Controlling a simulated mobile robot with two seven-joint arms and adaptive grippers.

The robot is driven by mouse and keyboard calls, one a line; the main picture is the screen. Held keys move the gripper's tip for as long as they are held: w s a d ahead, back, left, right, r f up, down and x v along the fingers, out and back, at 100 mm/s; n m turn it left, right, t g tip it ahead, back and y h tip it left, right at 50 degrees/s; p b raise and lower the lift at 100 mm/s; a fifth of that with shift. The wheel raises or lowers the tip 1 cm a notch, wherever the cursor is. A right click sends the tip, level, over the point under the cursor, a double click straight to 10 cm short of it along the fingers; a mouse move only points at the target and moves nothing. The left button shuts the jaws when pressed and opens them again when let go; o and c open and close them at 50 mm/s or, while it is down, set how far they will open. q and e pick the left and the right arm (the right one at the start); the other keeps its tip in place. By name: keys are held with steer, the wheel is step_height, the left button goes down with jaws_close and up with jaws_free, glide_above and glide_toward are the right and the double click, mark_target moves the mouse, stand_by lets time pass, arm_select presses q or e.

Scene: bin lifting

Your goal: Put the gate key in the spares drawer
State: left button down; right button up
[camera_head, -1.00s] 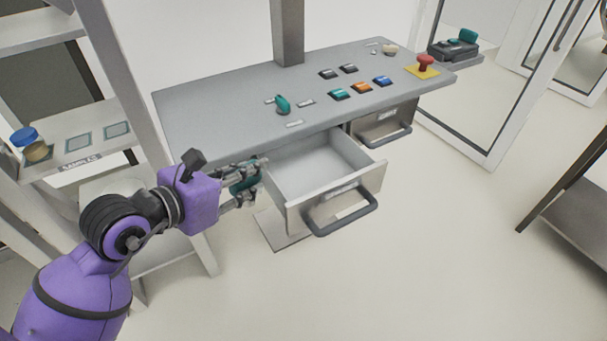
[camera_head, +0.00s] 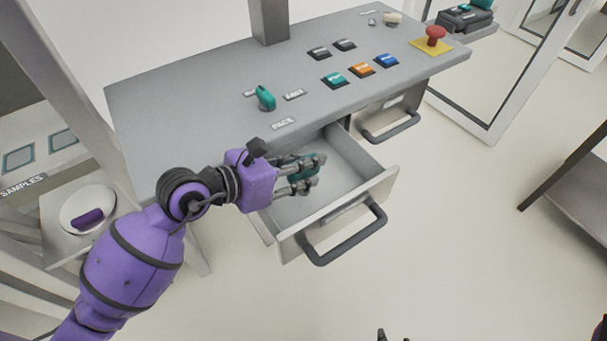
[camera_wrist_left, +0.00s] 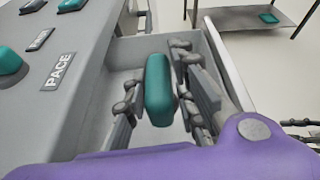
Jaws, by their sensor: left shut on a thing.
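A teal, rounded piece, which I take as the gate key (camera_head: 303,184), is held between the fingers of my left gripper (camera_head: 312,172). In the left wrist view the key (camera_wrist_left: 158,92) sits upright between the two finger pairs. The gripper is over the inside of an open, empty grey drawer (camera_head: 345,212) under the console, near its left side. I cannot tell whether the key touches the drawer floor. The drawer's front label is not legible. My right gripper (camera_head: 393,336) shows only dark, separated fingertips at the bottom edge.
The console top (camera_head: 215,95) carries a teal knob (camera_head: 265,97), coloured switches and a red mushroom button (camera_head: 434,36). A second drawer (camera_head: 388,122) to the right is shut. A samples shelf (camera_head: 35,150) stands at left. The floor right of the open drawer is clear.

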mark_target(303, 177)
arm_select(q)
step_height(303, 177, down, 4)
steer(key=shift+w+r, duration=0.1)
steer(key=shift+r, duration=0.1)
arm_select(e)
steer(key=shift+w+a+r, duration=0.15)
steer(key=shift+w+a, duration=0.05)
steer(key=shift+w, duration=0.3)
steer(key=shift+w+a+r, duration=0.1)
steer(key=shift+w+a, duration=0.1)
steer(key=shift+w, duration=0.3)
steer(key=shift+s, duration=0.1)
arm_select(q)
steer(key=shift+f, duration=0.25)
steer(key=c, duration=1.5)
jaws_free()
steer(key=shift+o, duration=0.2)
arm_select(e)
steer(key=shift+s+d+f, duration=0.15)
steer(key=shift+s, duration=0.05)
